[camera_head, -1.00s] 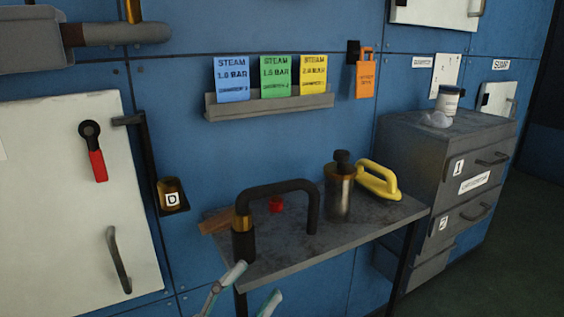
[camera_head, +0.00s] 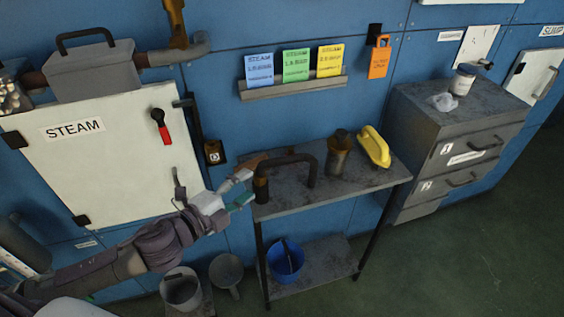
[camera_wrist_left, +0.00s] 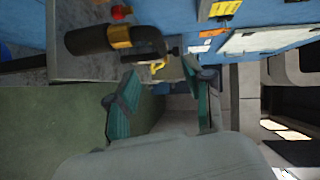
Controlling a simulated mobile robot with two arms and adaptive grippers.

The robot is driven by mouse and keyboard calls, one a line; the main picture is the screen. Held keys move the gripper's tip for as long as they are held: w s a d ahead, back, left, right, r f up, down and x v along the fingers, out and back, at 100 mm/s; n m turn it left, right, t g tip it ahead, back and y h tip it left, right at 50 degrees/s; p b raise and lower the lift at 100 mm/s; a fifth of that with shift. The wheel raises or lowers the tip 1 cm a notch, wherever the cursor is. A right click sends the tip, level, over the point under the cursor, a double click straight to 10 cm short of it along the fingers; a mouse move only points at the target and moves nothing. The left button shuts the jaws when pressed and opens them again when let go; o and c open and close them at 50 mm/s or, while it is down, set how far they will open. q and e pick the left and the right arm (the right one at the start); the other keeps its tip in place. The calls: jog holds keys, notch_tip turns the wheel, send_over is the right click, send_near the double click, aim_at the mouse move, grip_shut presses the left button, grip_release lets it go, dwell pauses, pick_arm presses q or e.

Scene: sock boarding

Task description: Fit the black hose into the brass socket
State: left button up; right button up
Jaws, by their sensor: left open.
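The black hose (camera_head: 290,160) is an arch standing on the small grey table (camera_head: 335,196). Its left end carries a brass band and a black tip; this end shows large in the left wrist view (camera_wrist_left: 88,40). A brass-coloured cup marked D (camera_head: 213,152) sits on a black wall bracket, left of the table; I cannot tell whether this is the brass socket. My left gripper (camera_head: 246,188) is open and empty at the table's left edge, just left of the hose's banded end. Its teal fingers (camera_wrist_left: 160,75) are apart in the wrist view, with the hose beyond them.
A dark-capped bottle (camera_head: 338,155) and a yellow handled tool (camera_head: 374,146) stand right of the hose. A blue bucket (camera_head: 286,262) is on the lower shelf. A grey drawer cabinet (camera_head: 415,150) stands at right. Open floor (camera_head: 450,260) lies in front.

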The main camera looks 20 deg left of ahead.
aim_at(277, 164)
pick_arm(q)
jog(key=p+x, duration=0.2)
jog(key=x, duration=0.5)
jog(key=shift+w, duration=0.3)
jog(key=shift+w+d+f, duration=0.15)
jog(key=shift+w+d, duration=0.05)
jog(key=shift+w, duration=0.3)
jog(key=p+x, duration=0.2)
jog(key=x, duration=0.3)
jog(key=shift+w, duration=0.1)
jog(key=c, duration=0.5)
grip_shut()
